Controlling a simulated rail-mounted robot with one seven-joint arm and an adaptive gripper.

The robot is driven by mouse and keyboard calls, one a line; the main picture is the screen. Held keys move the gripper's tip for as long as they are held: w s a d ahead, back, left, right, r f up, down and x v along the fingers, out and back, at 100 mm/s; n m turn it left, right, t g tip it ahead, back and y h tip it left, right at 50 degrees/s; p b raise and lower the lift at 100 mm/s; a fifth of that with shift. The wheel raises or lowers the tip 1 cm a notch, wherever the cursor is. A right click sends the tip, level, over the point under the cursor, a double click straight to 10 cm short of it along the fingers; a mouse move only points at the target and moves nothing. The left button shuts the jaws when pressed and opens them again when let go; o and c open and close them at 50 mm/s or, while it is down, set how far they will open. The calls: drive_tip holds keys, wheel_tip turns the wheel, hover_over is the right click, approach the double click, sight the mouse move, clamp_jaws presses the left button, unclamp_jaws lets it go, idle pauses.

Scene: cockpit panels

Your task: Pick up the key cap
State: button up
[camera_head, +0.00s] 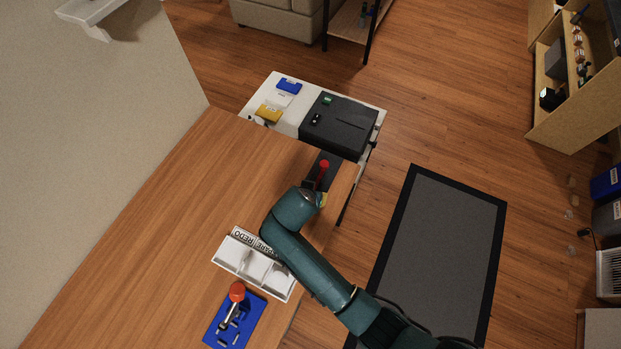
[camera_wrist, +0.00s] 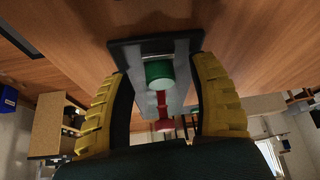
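I cannot tell for sure which part is the key cap. A green round cap (camera_wrist: 159,74) sits on a grey fixture with a black plate (camera_wrist: 150,48) in the wrist view. A red knob-like part (camera_wrist: 163,112) shows below it in that picture. My gripper (camera_wrist: 162,66) has its yellow fingers apart, one on each side of the fixture, with gaps visible and nothing clamped. In the head view my gripper (camera_head: 322,198) is at the table's right edge, mostly hidden by my wrist. A red knob (camera_head: 323,165) stands on a dark panel just beyond it.
A white divided tray (camera_head: 228,254) with lettered labels lies left of my arm on the wooden table (camera_head: 170,220). A blue base (camera_head: 216,334) with a red-orange knob (camera_head: 237,290) is nearer. A dark box (camera_head: 340,124) stands beyond. The table's left part is clear.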

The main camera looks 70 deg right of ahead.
drive_tip(key=c, duration=0.9)
